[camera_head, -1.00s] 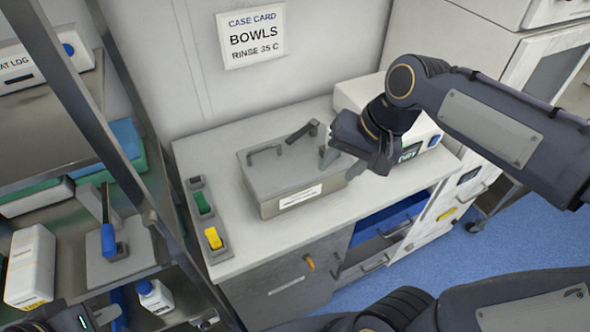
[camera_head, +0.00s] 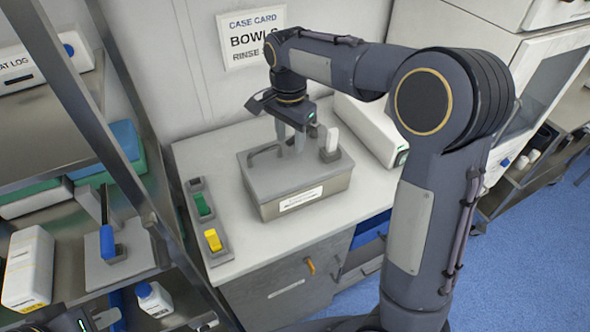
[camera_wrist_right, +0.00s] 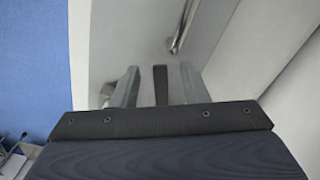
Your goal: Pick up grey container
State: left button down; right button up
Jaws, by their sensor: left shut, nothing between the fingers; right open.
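The grey container (camera_head: 300,203) is a box with a lid, a white label on its front and dark bar handles on top. It stands on the white counter. My right gripper (camera_head: 291,143) is above the lid, pointing down and open. In the right wrist view its two fingers (camera_wrist_right: 159,88) stand apart, with a dark bar, seemingly a handle (camera_wrist_right: 160,82), between them; I cannot tell whether they touch it. My left gripper (camera_head: 85,320) shows only partly at the bottom left edge, shut and empty, away from the container.
A white device (camera_head: 368,128) is behind at right. A switch strip (camera_head: 207,222) with green and yellow rockers lies left of the container. A metal shelf (camera_head: 110,135) rises at left; counter (camera_head: 235,258) front is clear.

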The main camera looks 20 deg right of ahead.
jog(key=shift+f, duration=1.2)
grip_shut()
jog(key=shift+w+r, duration=0.1)
jog(key=shift+r, duration=0.05)
dwell(0.3)
